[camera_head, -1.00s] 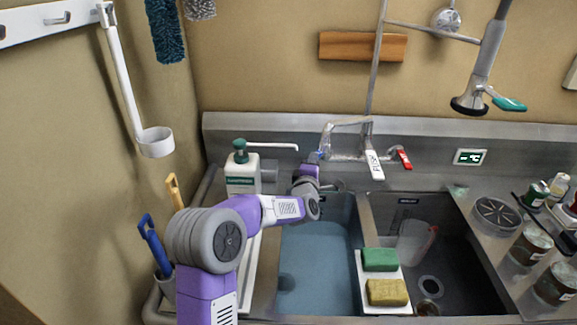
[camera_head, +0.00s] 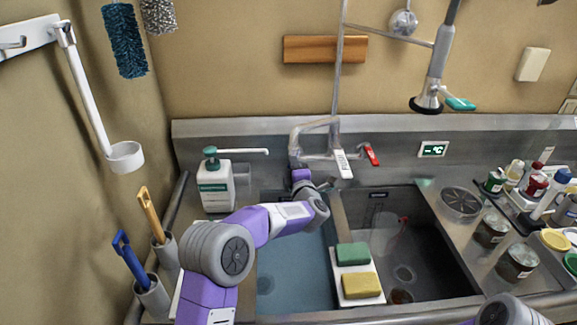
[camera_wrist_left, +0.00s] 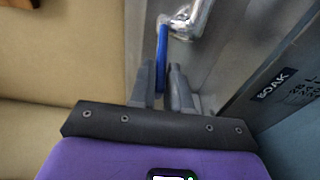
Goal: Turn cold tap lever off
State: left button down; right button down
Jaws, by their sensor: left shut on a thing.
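The cold tap lever (camera_wrist_left: 161,58) is a blue bar in the left wrist view, joined to a chrome tap body (camera_wrist_left: 188,22). My left gripper (camera_wrist_left: 163,88) is shut on the lever's near end, with a finger on each side. In the head view my left gripper (camera_head: 301,177) is at the left end of the wall tap (camera_head: 318,137), and the wrist and gripper hide the blue lever. A red lever (camera_head: 371,155) sits on the tap's right side. My right gripper is out of view; only a piece of my right arm shows at the bottom right.
Below is a double sink, with bluish water (camera_head: 291,262) in the left basin and a jug (camera_head: 386,236) in the right. Sponges lie on a white divider tray. A soap bottle (camera_head: 216,184) stands left of my forearm. A spray hose hangs at the upper right.

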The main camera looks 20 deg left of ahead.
pick_arm(q)
jog(key=c, duration=1.2)
grip_release()
jog(key=shift+o, duration=0.2)
jog(key=v, duration=0.7)
jog(key=shift+s, duration=0.3)
jog(key=shift+d, duration=0.1)
